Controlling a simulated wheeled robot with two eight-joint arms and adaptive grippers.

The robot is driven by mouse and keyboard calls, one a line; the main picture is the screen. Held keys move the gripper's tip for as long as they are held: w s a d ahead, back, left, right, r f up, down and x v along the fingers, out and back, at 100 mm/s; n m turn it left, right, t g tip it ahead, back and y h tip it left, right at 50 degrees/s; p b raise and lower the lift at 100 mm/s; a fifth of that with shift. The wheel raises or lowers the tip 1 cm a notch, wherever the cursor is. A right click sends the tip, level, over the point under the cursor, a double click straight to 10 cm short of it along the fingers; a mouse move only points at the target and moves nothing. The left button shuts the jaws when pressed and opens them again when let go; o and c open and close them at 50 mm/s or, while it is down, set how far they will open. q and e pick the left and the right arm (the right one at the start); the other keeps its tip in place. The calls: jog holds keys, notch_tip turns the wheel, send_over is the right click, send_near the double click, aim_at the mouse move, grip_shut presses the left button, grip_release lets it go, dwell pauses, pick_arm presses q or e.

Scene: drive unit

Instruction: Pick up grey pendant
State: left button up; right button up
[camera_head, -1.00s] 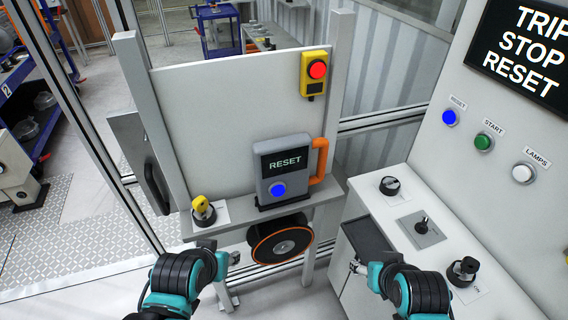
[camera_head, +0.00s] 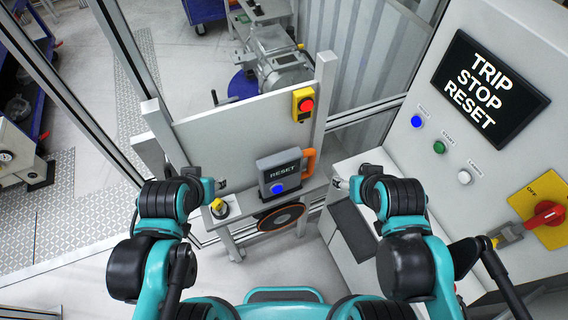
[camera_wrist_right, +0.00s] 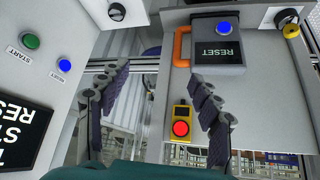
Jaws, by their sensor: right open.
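The grey pendant (camera_head: 282,176) is a box with a dark RESET label, a blue button and an orange handle (camera_head: 309,163) on its right side. It stands upright on the ledge in front of a pale panel. It shows upside down in the right wrist view (camera_wrist_right: 218,54), with its orange handle on the left. My right gripper (camera_head: 340,184) is right of the pendant and apart from it. In its wrist view the two fingers are spread and empty (camera_wrist_right: 158,76). My left gripper (camera_head: 219,187) is left of the pendant, near the yellow-topped knob; its jaws are too small to read.
A yellow box with a red button (camera_head: 303,105) is on the panel above the pendant. A yellow-topped knob (camera_head: 219,209) sits on the ledge's left. An orange-rimmed reel (camera_head: 282,217) hangs below. A control cabinet (camera_head: 440,120) with buttons and a screen stands at right.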

aim_at(313, 167)
jog(key=shift+s+f, duration=0.15)
